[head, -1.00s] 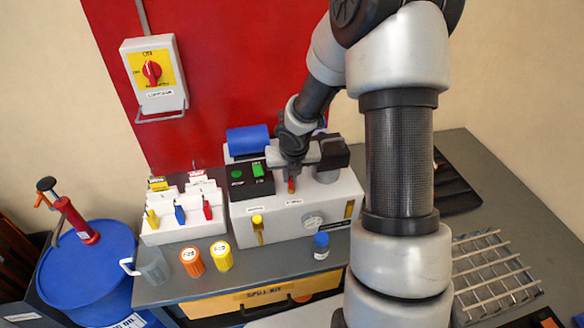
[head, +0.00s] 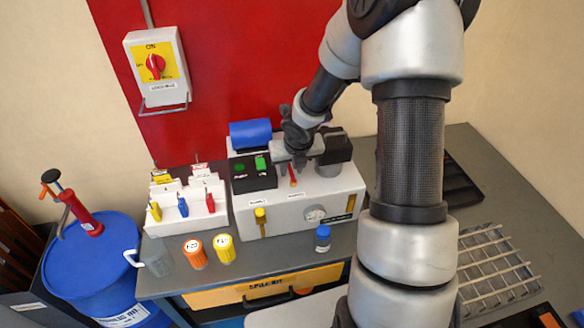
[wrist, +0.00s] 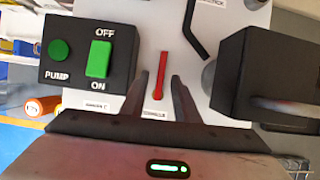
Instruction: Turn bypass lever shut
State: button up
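A red lever (head: 292,176) lies on top of the white bender housing (head: 284,222), pointing towards its front edge. I take it for the bypass lever; the label (wrist: 155,113) by its end is too blurred to read surely. In the wrist view the red lever (wrist: 161,74) runs almost straight up the picture. My gripper (wrist: 159,76) is open, with one finger on each side of the lever's near end and gaps to both. In the head view my gripper (head: 289,162) is just behind and above the lever, partly hidden by my arm.
Left of the lever is a black pump box (wrist: 85,60) with green buttons. A black block (wrist: 275,75) and a bent black rod (wrist: 200,30) are close on the right. A yellow lever (head: 260,220) is on the housing's front. Bottles stand in front.

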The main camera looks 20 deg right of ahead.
jog(key=v, duration=1.7)
jog(key=shift+r, duration=0.25)
jog(key=shift+s, duration=0.1)
